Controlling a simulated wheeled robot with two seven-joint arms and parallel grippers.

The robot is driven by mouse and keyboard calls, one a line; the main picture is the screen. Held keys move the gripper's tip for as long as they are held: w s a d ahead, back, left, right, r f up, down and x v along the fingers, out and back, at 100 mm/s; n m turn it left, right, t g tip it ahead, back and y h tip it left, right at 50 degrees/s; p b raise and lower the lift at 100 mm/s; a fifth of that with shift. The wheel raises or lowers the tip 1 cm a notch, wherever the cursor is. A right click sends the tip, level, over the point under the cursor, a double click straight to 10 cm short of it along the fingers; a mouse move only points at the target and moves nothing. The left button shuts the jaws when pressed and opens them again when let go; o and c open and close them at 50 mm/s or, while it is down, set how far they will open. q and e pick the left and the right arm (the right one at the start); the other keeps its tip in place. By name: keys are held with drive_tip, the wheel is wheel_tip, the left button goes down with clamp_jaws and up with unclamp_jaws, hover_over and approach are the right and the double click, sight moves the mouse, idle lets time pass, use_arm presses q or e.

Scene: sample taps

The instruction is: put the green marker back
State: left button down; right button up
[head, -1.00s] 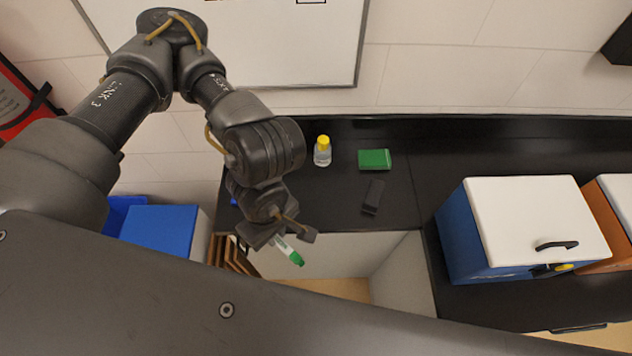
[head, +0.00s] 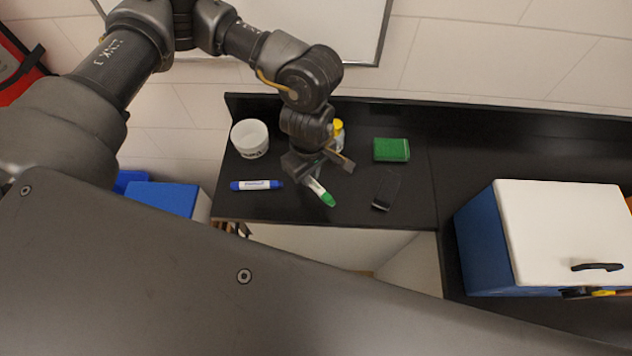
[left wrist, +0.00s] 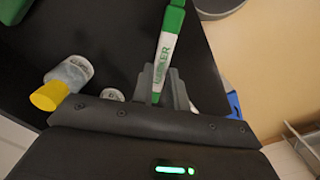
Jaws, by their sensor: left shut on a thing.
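My left gripper (head: 318,170) is shut on the green marker (head: 319,190), a white pen with a green cap. It holds the marker over the black counter, tilted, cap end toward the front edge. In the left wrist view the marker (left wrist: 165,50) stands out from between the fingers (left wrist: 165,88), green cap away from the gripper. A white round cup (head: 250,138) stands on the counter to the left of the gripper. A blue marker (head: 257,185) lies on the counter in front of the cup. My right gripper is not in view.
A yellow-capped bottle (head: 338,129) stands close behind the gripper, partly hidden. A green block (head: 392,150) and a dark eraser-like block (head: 386,190) lie to the right. A blue box with a white lid (head: 560,225) stands farther right. The counter's front edge drops off below.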

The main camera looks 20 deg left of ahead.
use_arm(q)
drive_tip(key=shift+w+d+f+b, duration=0.2)
drive_tip(key=shift+w+f+b, duration=0.35)
drive_tip(key=shift+f, duration=0.45)
drive_tip(key=shift+w+f, duration=0.15)
drive_tip(key=shift+w, duration=0.15)
drive_tip(key=f, duration=0.1)
drive_tip(key=f+b, duration=0.2)
drive_tip(key=f, duration=0.1)
drive_tip(key=shift+w+d, duration=0.1)
drive_tip(key=shift+w, duration=0.25)
drive_tip(key=shift+r, duration=0.1)
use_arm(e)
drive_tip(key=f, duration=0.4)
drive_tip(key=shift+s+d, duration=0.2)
use_arm(q)
drive_tip(key=c, duration=1.4)
unclamp_jaws()
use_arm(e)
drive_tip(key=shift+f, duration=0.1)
